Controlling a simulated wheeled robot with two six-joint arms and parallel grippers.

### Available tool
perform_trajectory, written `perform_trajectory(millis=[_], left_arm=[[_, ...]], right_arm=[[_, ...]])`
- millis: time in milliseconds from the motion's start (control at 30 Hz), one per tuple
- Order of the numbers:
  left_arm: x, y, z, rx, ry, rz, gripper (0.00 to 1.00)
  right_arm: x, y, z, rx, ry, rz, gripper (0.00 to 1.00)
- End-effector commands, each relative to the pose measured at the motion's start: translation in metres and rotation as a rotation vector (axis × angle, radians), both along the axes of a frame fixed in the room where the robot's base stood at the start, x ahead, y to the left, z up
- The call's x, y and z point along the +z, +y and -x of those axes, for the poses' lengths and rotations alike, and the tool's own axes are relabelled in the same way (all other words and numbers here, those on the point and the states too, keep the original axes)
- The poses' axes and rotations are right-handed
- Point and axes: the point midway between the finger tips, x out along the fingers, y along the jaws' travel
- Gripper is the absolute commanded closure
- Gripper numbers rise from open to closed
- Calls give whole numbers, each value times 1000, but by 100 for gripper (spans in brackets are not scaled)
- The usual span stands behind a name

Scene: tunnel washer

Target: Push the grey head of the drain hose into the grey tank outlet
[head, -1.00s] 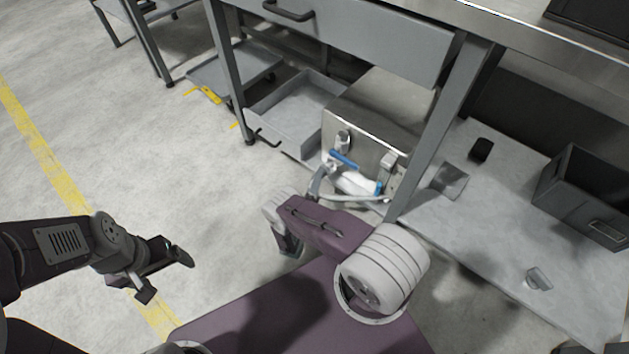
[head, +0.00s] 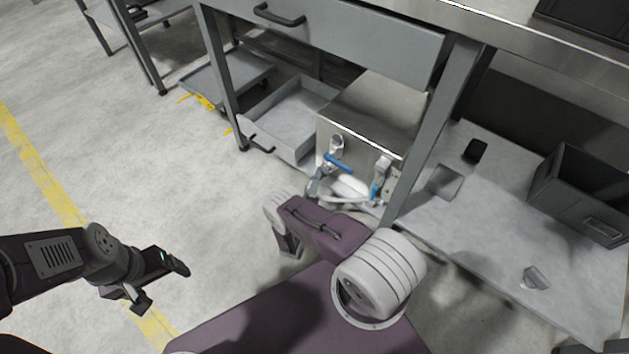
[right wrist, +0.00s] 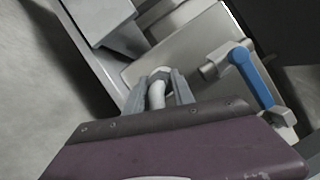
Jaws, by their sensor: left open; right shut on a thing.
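The steel tank (head: 375,112) stands on the low shelf under the table. My right gripper (right wrist: 160,82) is shut on the pale, curved end of the drain hose (right wrist: 157,94), in front of the tank. The fingers cover part of the hose head, and I cannot tell whether it touches the outlet. In the head view, my right gripper (head: 316,184) is partly hidden by my forearm. My left gripper (head: 160,282) is open and empty over the floor.
A grey tray (head: 290,112) lies left of the tank, and a table leg (head: 432,135) stands close on its right. A dark bin (head: 585,195) and a small black object (head: 475,151) are on the right shelf.

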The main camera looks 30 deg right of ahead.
Motion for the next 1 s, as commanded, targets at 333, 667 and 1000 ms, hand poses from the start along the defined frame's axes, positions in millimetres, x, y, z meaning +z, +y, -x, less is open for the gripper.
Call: perform_trajectory(millis=[333,667,1000], left_arm=[[-1,0,0,0,0,0,17],[-2,0,0,0,0,0,17],[-2,0,0,0,0,0,17]], right_arm=[[0,-4,-2,0,-1,1,100],[0,-6,-3,0,-1,1,100],[0,-6,-3,0,0,0,45]])
